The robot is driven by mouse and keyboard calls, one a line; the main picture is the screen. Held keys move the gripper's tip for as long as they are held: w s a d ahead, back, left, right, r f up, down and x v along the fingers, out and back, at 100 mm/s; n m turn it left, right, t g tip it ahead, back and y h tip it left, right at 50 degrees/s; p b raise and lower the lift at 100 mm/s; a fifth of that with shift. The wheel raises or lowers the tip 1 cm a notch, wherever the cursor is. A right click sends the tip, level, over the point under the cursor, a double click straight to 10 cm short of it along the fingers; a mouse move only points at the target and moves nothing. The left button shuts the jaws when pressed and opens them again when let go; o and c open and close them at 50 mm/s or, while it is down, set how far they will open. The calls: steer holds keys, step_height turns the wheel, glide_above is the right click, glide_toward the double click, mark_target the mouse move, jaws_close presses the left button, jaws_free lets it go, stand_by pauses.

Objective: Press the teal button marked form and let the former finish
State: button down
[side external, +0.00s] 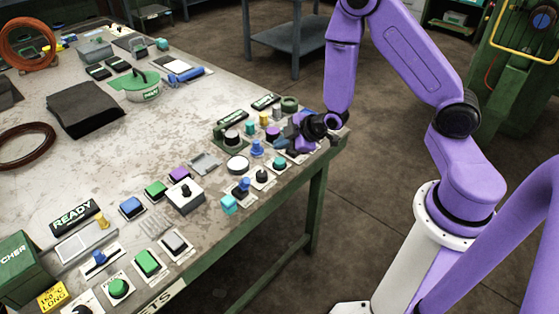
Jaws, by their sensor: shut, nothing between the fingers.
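My gripper (289,146) is shut and empty, low over the right end of the bench among the small controls. A round teal button (279,162) sits just below and left of the fingertips. I cannot tell whether they touch. Another teal control (228,204) stands at the front edge, and a small teal piece (250,129) stands behind. No "form" marking can be read, so I cannot tell which teal control carries it. The former cannot be clearly identified; a green domed device (137,84) with a white-lettered label stands at the back.
Several buttons and knobs crowd the front edge, including a white round button (237,164), a blue knob (257,148) and a green button (147,262). A READY sign (73,216) lies at left. A black sheet (86,107) lies mid-bench. The bench top (150,130) between is clear.

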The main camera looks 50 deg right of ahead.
mark_target(282, 162)
steer(key=shift+f, duration=1.45)
steer(key=shift+f, duration=0.1)
stand_by(0.9)
steer(key=shift+f, duration=0.3)
